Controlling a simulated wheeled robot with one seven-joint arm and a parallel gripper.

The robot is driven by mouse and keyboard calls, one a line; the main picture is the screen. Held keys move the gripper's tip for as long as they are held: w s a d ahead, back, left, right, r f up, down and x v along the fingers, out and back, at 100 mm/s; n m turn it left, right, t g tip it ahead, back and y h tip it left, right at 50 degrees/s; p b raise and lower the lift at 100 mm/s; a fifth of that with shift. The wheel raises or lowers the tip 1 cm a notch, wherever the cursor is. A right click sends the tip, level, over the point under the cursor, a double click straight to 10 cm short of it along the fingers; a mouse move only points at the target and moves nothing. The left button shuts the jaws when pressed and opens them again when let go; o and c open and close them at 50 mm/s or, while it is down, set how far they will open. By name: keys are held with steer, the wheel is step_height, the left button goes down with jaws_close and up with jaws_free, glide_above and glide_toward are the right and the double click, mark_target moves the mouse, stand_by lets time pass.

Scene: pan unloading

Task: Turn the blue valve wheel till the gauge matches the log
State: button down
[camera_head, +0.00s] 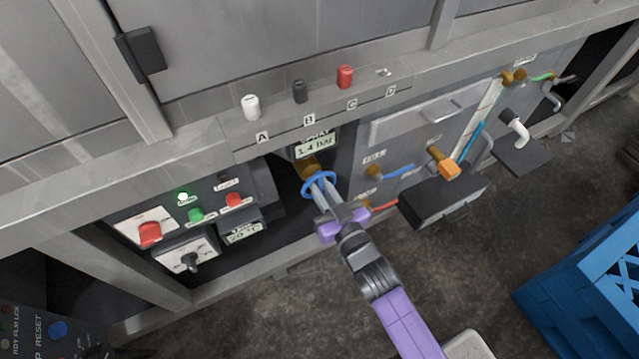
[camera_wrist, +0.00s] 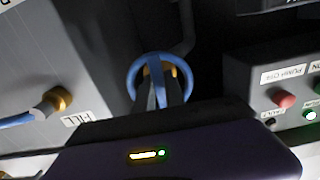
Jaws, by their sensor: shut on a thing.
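The blue valve wheel (camera_head: 318,184) sits on a brass fitting in the recess under the counter, and my gripper (camera_head: 322,187) is shut on it. In the wrist view the wheel (camera_wrist: 134,82) appears as a blue ring, with my fingers (camera_wrist: 162,85) reaching to its middle. The gauge (camera_head: 316,147) is a small display just above the wheel; it seems to read about 1.4 bar, with its upper line partly hidden by the counter edge. No log can be made out in either view.
Left of the wheel is a control panel with a red knob (camera_head: 149,233), a green button (camera_head: 196,215) and a display (camera_head: 243,233). Right are a blue-handled valve (camera_head: 398,171) and a dark box (camera_head: 440,203). Coloured caps stand on the ledge. A blue crate (camera_head: 560,285) is on the floor.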

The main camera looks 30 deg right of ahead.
steer(key=shift+n, duration=0.5)
steer(key=c, duration=1.4)
jaws_free()
steer(key=s+p, duration=0.2)
steer(key=s, duration=0.5)
steer(key=shift+s, duration=0.4)
